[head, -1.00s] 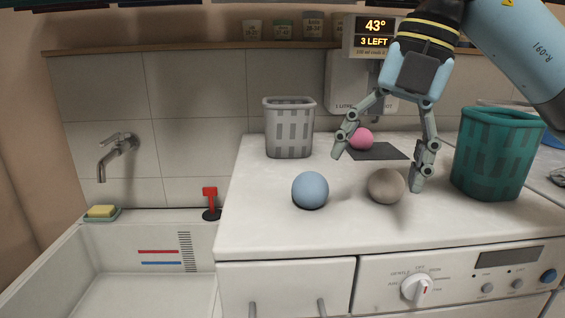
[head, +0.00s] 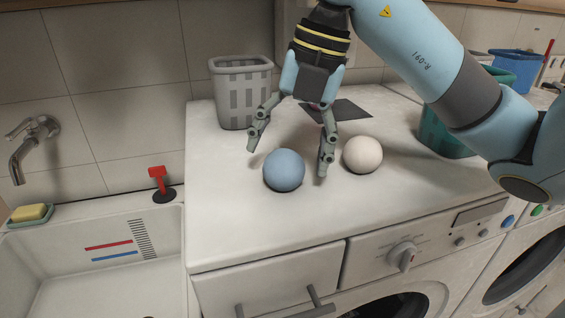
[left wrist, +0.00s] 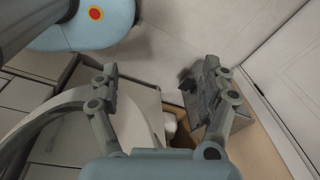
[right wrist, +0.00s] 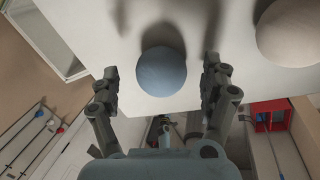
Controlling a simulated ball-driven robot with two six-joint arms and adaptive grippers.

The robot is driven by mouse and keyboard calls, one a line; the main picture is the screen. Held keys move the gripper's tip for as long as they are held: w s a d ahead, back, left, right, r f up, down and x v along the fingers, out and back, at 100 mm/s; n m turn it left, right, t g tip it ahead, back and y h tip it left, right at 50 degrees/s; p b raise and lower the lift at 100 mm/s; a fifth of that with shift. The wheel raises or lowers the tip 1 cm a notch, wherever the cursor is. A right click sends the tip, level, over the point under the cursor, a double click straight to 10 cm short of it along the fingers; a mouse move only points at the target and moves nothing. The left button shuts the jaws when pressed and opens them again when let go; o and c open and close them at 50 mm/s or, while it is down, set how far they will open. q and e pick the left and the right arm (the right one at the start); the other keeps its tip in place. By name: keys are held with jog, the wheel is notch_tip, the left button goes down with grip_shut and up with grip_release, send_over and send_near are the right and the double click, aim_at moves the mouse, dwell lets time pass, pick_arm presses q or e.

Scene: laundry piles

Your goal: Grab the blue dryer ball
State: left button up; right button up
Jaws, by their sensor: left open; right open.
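The blue dryer ball (head: 284,171) sits on the white countertop in the head view, near its front middle. My right gripper (head: 286,160) is open above and just behind it, one finger to each side in the picture. In the right wrist view the blue ball (right wrist: 162,72) lies between the two open fingers (right wrist: 160,90), apart from both. A white ball (head: 363,155) sits to the right of the right finger. My left gripper (left wrist: 155,90) is open and empty in the left wrist view; it is out of the head view.
A grey slotted basket (head: 241,95) stands behind the gripper. A dark mat (head: 340,110) lies at the back, and a teal basket (head: 440,135) is partly hidden by my right arm. The sink (head: 90,250) with a red-handled plug (head: 160,185) is at left. The countertop's front left is clear.

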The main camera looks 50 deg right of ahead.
jog(key=shift+s+x, duration=0.2)
jog(key=shift+x, duration=0.9)
jog(key=shift+w+a+f, duration=0.1)
jog(key=shift+w+f, duration=0.05)
jog(key=shift+f, duration=0.1)
jog(key=c, duration=1.2)
jog(key=shift+r, duration=0.1)
